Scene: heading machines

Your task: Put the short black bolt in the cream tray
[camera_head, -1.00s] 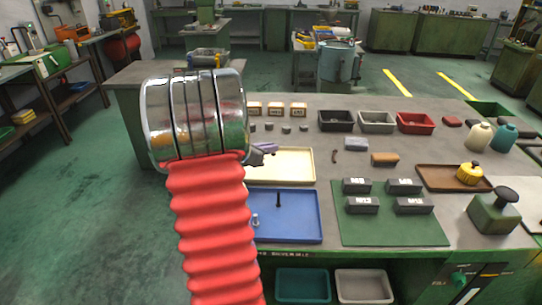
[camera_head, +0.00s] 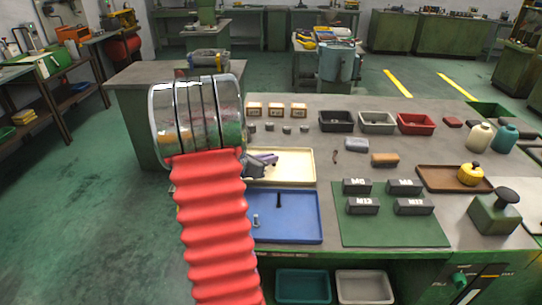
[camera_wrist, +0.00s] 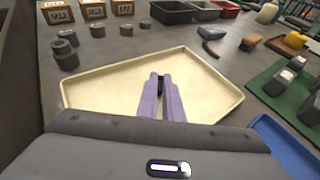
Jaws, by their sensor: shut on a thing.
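In the head view my gripper (camera_head: 272,158) is partly hidden by my own arm. Another black bolt (camera_head: 278,200) stands upright in the blue tray (camera_head: 295,230).
A silver bolt (camera_head: 255,220) stands in the blue tray. Several dark nuts (camera_head: 287,129) and labelled boxes (camera_head: 276,110) are behind the cream tray. A green mat (camera_head: 390,232) with dark blocks lies to the right. Black (camera_head: 337,121), grey and red bins stand at the back.

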